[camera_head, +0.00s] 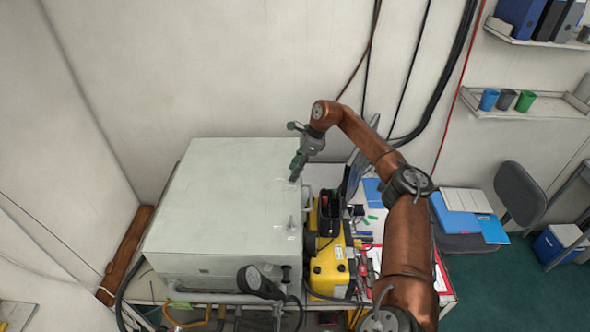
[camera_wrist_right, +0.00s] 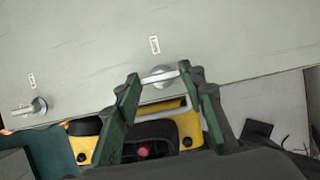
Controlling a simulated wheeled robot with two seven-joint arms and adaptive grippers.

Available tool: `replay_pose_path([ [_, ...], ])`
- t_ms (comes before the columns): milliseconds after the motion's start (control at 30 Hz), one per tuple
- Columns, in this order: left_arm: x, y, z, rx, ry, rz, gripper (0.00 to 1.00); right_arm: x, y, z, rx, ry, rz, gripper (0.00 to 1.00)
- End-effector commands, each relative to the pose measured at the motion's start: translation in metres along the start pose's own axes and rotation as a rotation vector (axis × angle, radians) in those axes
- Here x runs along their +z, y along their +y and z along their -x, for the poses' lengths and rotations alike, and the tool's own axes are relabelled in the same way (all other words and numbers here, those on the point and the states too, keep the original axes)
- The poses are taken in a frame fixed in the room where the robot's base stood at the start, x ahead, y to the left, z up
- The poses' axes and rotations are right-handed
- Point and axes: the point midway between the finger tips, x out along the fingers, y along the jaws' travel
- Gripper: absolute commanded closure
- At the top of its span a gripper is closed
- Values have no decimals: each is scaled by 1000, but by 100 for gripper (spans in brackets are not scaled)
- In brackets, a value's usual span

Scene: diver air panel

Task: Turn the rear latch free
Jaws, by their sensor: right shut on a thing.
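The large pale grey-green cabinet (camera_head: 225,215) stands on the table, with two silver latches along its right edge. The rear latch (camera_wrist_right: 160,76) is a round knob with a flat bar; in the wrist view the bar lies roughly across, slightly tilted, between my green fingertips. My right gripper (camera_head: 294,178) reaches down to the cabinet's rear right edge and is shut on this latch; it also shows in the wrist view (camera_wrist_right: 162,77). In the head view the gripper hides the rear latch. The front latch (camera_head: 291,222) stands free; it also shows in the wrist view (camera_wrist_right: 38,106). My left gripper is not in view.
A yellow case (camera_head: 330,268) with a black bin (camera_head: 329,213) stands close against the cabinet's right side. Papers and small tools lie on the table to the right. The wall is behind.

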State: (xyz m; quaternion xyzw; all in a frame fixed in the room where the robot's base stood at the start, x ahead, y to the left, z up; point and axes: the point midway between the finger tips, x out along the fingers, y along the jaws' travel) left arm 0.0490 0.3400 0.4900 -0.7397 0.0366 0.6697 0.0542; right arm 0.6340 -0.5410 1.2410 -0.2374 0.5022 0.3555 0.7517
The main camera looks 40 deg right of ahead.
Motion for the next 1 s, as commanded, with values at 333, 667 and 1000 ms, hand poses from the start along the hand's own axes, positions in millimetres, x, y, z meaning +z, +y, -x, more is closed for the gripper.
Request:
replay_pose_path([
  [333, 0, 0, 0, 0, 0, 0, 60, 0, -1, 1, -1, -1, 4, 87],
  [667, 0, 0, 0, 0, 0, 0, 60, 0, 0, 0, 0, 0, 3, 45],
  [1000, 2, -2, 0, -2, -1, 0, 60, 0, -1, 7, -1, 0, 2, 45],
])
